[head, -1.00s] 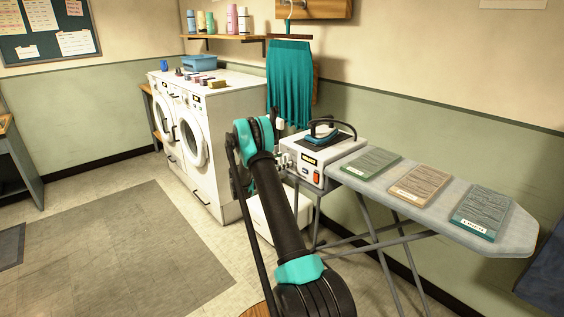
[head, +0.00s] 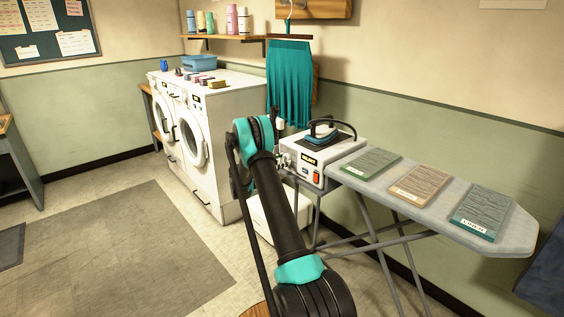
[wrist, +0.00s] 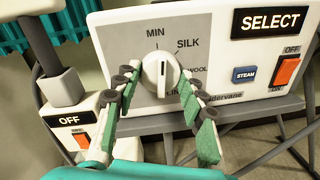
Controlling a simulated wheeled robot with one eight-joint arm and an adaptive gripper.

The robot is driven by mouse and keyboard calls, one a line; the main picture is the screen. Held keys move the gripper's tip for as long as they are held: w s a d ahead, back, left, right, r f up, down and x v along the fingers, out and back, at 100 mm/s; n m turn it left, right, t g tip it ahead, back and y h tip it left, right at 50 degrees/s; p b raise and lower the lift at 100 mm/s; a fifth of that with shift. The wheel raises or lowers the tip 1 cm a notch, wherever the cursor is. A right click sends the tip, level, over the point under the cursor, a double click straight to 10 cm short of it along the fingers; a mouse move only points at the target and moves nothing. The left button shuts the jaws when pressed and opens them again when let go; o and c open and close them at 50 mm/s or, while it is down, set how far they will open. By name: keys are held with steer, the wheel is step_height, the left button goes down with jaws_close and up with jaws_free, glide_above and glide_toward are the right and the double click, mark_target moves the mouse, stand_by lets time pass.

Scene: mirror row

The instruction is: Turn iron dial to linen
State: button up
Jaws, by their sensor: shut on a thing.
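The iron station (head: 318,172) is a white box at the left end of the ironing board, with a teal iron (head: 321,136) on top. In the wrist view its grey panel holds a round white dial (wrist: 161,72) with an upright ridge. MIN, SILK and WOOL are readable around it; a lower label starting "LI" is partly hidden by a finger. My gripper (wrist: 157,80) has its two green-padded fingers on either side of the dial, shut on it. The display (wrist: 270,21) reads SELECT. In the head view my arm partly hides the dial area.
A red OFF/ON switch (wrist: 288,70) and a blue STEAM button (wrist: 245,75) sit right of the dial. Another box with an OFF switch (wrist: 82,139) stands at lower left. Several cloth samples, including a tan one (head: 420,185), lie on the ironing board (head: 512,241).

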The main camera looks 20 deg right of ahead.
steer(key=m, duration=0.9)
steer(key=m+t+y, duration=0.1)
steer(key=m, duration=0.8)
steer(key=m+t, duration=0.1)
steer(key=m, duration=0.7)
steer(key=shift+s+d+r+m, duration=0.1)
steer(key=shift+s+m, duration=0.2)
steer(key=shift+m, duration=0.1)
steer(key=shift+t, duration=0.3)
steer(key=o, duration=1.2)
steer(key=shift+c, duration=0.2)
steer(key=v, duration=1.2)
steer(key=shift+r, duration=0.1)
